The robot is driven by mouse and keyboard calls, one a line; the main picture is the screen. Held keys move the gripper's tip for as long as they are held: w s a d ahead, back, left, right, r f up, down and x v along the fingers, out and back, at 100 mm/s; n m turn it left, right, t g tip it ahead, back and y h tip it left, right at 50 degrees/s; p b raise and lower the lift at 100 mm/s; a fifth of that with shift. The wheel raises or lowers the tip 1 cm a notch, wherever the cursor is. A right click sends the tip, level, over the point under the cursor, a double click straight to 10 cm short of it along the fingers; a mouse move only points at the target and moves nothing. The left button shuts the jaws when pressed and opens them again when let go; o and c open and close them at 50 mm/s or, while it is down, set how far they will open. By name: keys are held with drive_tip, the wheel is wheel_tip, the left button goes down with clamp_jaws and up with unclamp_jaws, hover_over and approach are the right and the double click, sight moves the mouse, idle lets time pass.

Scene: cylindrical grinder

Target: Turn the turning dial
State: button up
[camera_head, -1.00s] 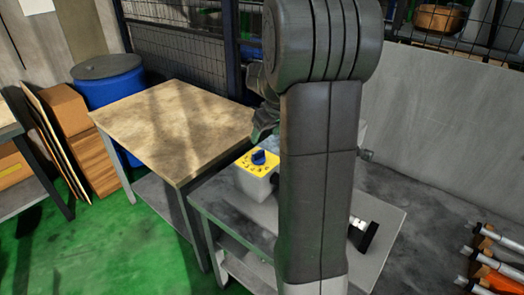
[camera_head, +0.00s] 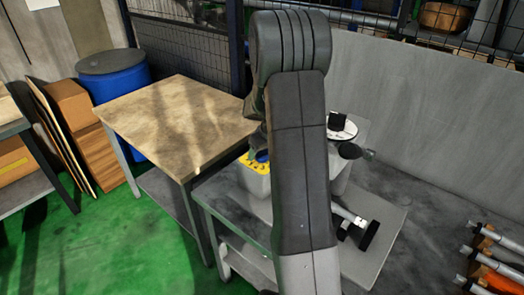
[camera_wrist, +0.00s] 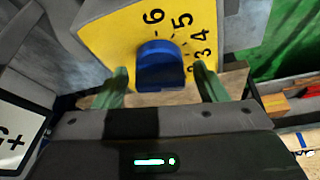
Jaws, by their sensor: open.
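The turning dial (camera_wrist: 160,62) is a blue knob on a yellow numbered plate (camera_wrist: 110,30), on top of a grey box (camera_head: 256,183). In the wrist view my gripper (camera_wrist: 161,70) is open, with one green finger to the left of the dial and one to the right. A gap shows on both sides, and I cannot tell how far the fingertips are from the plate. In the head view the dial (camera_head: 262,156) shows only in part beside my arm, which hides the fingertips.
The box stands on a grey metal table (camera_head: 385,225) with a black-and-silver part (camera_head: 355,224) and a round white disc (camera_head: 342,130). A wooden-topped table (camera_head: 175,120) stands to the left, its top clear. A blue barrel (camera_head: 115,78) is behind it.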

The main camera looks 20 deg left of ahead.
drive_tip(key=c, duration=1)
drive_tip(key=shift+o, duration=0.3)
drive_tip(key=shift+f+b, duration=0.1)
drive_tip(key=shift+b, duration=0.3)
drive_tip(key=n+b, duration=0.1)
drive_tip(key=b, duration=0.1)
drive_tip(key=shift+f+n+g+b, duration=0.1)
drive_tip(key=shift+n+g+b, duration=0.2)
drive_tip(key=shift+n, duration=0.1)
drive_tip(key=shift+r+n+g+y+b, duration=0.15)
drive_tip(key=shift+n+g+b, duration=0.25)
drive_tip(key=shift+n+b, duration=0.5)
drive_tip(key=shift+r+n+g+y+b, duration=0.1)
drive_tip(key=shift+n+g+y+b, duration=0.25)
drive_tip(key=shift+n+b, duration=0.55)
drive_tip(key=shift+n, duration=0.3)
drive_tip(key=o, duration=0.9)
